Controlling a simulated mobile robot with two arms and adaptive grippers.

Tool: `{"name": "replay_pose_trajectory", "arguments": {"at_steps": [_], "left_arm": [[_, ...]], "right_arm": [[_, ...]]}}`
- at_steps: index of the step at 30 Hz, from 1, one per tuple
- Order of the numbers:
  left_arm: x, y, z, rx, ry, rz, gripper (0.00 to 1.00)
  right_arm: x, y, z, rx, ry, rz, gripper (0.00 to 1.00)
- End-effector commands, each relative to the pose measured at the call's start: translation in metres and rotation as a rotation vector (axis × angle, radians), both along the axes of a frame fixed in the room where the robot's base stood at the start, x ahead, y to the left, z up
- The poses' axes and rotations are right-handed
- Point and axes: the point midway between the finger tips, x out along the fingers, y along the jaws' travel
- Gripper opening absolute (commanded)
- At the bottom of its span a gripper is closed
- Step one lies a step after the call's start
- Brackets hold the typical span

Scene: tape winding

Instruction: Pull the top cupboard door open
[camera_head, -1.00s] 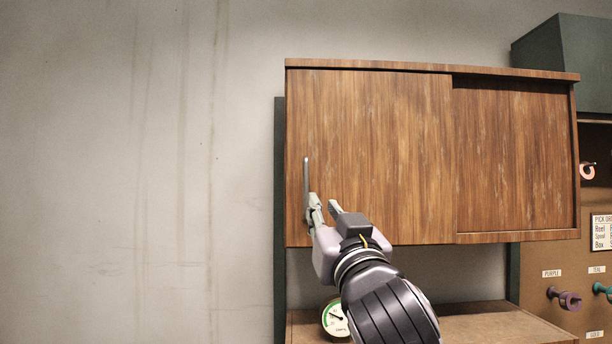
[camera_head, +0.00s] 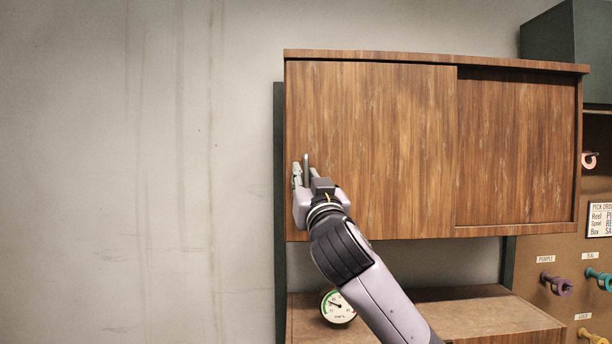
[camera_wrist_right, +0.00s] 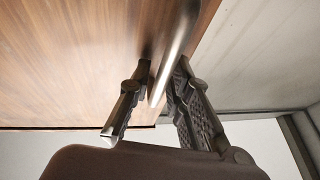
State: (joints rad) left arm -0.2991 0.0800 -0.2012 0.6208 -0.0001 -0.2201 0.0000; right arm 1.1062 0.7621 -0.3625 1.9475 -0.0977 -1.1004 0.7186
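The top cupboard (camera_head: 517,230) is a wall unit with wooden doors. Its left door (camera_head: 385,140) sits in front of the recessed right door (camera_head: 515,150) and covers the left part. A vertical metal bar handle (camera_head: 306,160) is near the left door's left edge. My right gripper (camera_head: 305,176) is at the handle, one finger on each side of it. In the right wrist view the handle (camera_wrist_right: 178,45) runs between the open fingers (camera_wrist_right: 160,95), with a gap on the left finger's side; contact with the right finger is unclear. My left gripper is not in view.
A lower wooden cabinet (camera_head: 470,305) stands beneath, with a round gauge (camera_head: 338,307) at its left front. A pegboard (camera_head: 530,275) with coloured spools is at the right. A dark green box (camera_head: 548,50) is at the upper right. The wall left of the cupboard is bare.

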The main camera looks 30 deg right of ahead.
Motion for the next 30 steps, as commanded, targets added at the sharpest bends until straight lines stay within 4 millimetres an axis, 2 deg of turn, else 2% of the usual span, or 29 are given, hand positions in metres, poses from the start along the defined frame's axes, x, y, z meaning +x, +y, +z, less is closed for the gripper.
{"name": "replay_pose_trajectory", "arguments": {"at_steps": [3,11,30], "left_arm": [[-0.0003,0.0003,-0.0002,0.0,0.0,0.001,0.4],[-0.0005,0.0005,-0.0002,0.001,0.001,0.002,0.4],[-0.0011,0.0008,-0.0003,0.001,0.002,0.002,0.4]], "right_arm": [[-0.0003,0.0,-0.0001,0.0,0.0,0.0,0.17],[-0.0004,0.0,-0.0001,0.0,0.0,0.0,0.0],[-0.0004,0.0,-0.0001,0.001,0.0,0.0,0.0]]}}
